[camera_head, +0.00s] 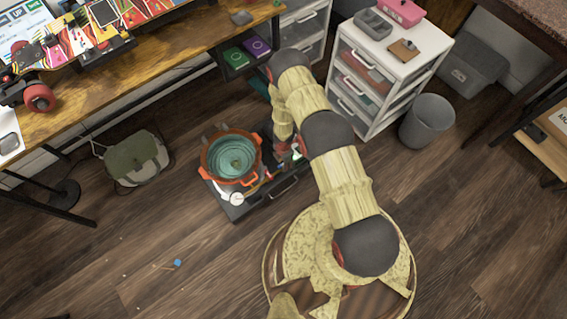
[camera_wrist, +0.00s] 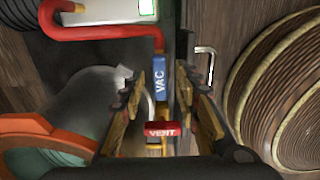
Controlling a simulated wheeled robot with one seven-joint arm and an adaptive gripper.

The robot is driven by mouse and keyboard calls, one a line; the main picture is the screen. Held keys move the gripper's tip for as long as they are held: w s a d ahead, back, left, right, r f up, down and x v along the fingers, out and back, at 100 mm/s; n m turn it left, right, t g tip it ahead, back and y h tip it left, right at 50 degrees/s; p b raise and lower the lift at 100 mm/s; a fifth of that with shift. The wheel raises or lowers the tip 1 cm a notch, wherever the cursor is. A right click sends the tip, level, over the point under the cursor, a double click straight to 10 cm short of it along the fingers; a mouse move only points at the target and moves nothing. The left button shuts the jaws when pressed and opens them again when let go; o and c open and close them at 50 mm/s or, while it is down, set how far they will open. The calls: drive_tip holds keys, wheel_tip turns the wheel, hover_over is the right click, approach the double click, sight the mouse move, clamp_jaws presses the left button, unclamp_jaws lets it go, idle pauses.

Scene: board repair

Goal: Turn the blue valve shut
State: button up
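The blue valve handle, labelled VAC (camera_wrist: 160,79), is in the middle of the wrist view. It points up and down in the picture, in line with the red hose end above it. My gripper (camera_wrist: 160,88) is open, with one finger on each side of the blue handle and visible gaps between. A red handle labelled VENT (camera_wrist: 162,130) lies crosswise just below, also between the fingers. In the head view the arm hides most of the gripper and the valves. An orange-rimmed pot (camera_head: 208,158) stands left of the gripper, on a dark base (camera_head: 236,212) with a white gauge (camera_head: 237,198).
The red hose (camera_wrist: 95,33) bends close above the blue handle. A metal drawer handle (camera_wrist: 210,65) is right of the fingers. A white drawer unit (camera_head: 385,60), a grey bin (camera_head: 427,121) and a wooden desk (camera_head: 185,38) stand around. The floor at lower left is mostly clear.

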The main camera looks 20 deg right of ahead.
drive_tip(key=shift+c, duration=0.8)
clamp_jaws()
drive_tip(key=shift+m, duration=0.4)
drive_tip(key=m+p, duration=0.1)
drive_tip(key=m, duration=0.2)
drive_tip(key=shift+m, duration=0.3)
drive_tip(key=m, duration=0.4)
drive_tip(key=shift+m, duration=0.3)
drive_tip(key=m, duration=0.4)
drive_tip(key=shift+m, duration=2.5)
